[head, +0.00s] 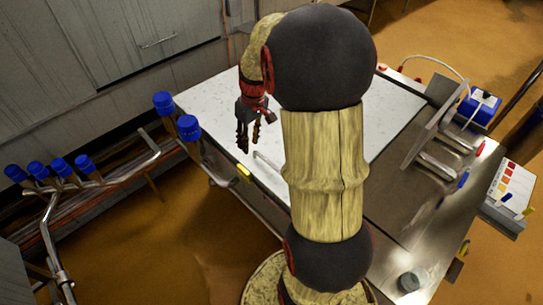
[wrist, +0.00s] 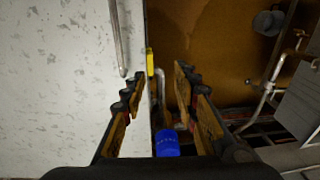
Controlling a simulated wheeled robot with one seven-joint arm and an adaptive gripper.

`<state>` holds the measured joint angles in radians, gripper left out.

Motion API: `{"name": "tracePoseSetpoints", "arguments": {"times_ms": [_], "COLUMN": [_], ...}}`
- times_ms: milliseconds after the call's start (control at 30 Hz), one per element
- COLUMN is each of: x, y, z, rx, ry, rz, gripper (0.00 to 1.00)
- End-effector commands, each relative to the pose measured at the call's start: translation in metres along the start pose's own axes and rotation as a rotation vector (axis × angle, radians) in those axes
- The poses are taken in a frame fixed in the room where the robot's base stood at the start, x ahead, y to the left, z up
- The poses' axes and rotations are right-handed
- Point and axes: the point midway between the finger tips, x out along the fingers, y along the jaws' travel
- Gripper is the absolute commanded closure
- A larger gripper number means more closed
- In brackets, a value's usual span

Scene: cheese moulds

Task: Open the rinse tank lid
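The rinse tank lid looks to be the pale, speckled flat panel (head: 215,98) on the metal unit, lying flat and closed. My arm hides its middle in the head view. A thin bar handle (head: 267,160) is near its front edge. In the wrist view the lid (wrist: 60,70) fills the left side, with the handle (wrist: 118,38) at its upper right. My gripper (head: 248,138) is above the lid's left front edge. In the wrist view my gripper (wrist: 158,72) has its fingers apart with nothing between them, pointing over the edge beside the handle.
A yellow tab (head: 243,171) is on the unit's front edge. Pipes with blue caps (head: 188,127) stand close at the left. A steel worktop (head: 410,200) with a clear cup (head: 409,282) and upright plates (head: 432,130) is at the right. The brown floor (head: 190,230) is open in front.

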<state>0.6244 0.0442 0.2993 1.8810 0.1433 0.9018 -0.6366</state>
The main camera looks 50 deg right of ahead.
Motion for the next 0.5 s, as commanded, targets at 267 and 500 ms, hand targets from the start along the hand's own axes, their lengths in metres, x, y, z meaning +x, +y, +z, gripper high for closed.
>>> {"name": "tracePoseSetpoints", "arguments": {"times_ms": [267,500], "x": [0.059,0.081], "y": [0.087,0.108], "z": [0.016,0.025], "rx": [0.038,0.043], "ry": [-0.061,-0.072], "rz": [-0.086,-0.111], "gripper": [0.70,0.70]}}
